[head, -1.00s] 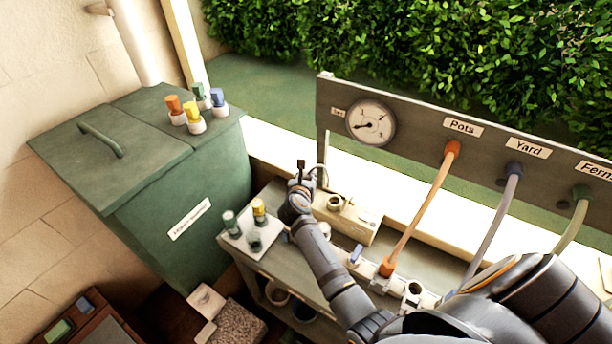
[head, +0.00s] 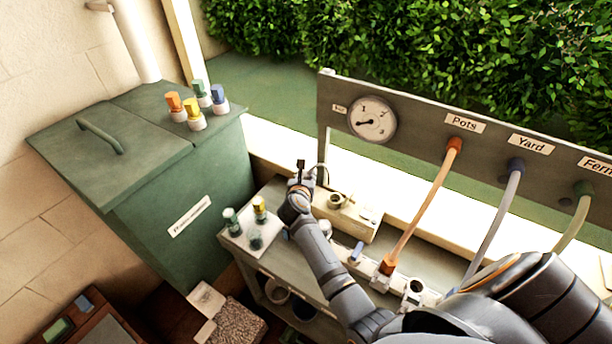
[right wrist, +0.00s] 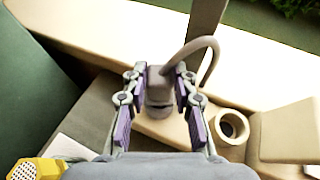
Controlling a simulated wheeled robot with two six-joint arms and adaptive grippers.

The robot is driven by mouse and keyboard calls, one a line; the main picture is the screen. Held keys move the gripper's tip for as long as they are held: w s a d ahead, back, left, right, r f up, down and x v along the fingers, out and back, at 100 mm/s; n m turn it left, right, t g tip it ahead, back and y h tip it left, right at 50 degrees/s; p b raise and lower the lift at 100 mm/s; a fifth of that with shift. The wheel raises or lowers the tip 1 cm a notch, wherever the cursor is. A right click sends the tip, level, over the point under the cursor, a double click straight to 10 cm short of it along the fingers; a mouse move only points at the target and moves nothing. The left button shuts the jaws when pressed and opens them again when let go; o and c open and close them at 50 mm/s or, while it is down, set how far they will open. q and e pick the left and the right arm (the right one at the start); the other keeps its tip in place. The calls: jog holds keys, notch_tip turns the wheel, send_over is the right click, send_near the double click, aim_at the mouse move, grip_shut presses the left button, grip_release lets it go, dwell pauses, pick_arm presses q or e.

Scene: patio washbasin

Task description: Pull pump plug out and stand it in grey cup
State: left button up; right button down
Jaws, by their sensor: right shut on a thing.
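The grey pump plug (right wrist: 158,82), with a grey cable looping from its top to the right, is between the fingers of my right gripper (right wrist: 160,90) in the right wrist view. The gripper is shut on it. It also shows in the head view (head: 301,182), above the left end of the beige block (head: 358,222). Whether the plug's lower end is seated or free is unclear. A round, open, greyish cup-like ring (right wrist: 230,127) is right of the plug; it also shows in the head view (head: 337,201). My left gripper is not in view.
A white tray (head: 236,238) with green- and yellow-topped pieces lies left of my right forearm. A green lidded bin (head: 185,190) stands further left. Orange, grey and green hoses (head: 425,205) hang from the gauge board (head: 430,130) at right.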

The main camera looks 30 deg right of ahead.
jog(key=shift+f+b, duration=0.45)
jog(key=shift+f, duration=0.15)
dwell(0.6)
jog(key=c, duration=1.3)
grip_release()
jog(key=shift+c, duration=0.2)
jog(key=shift+r, duration=0.1)
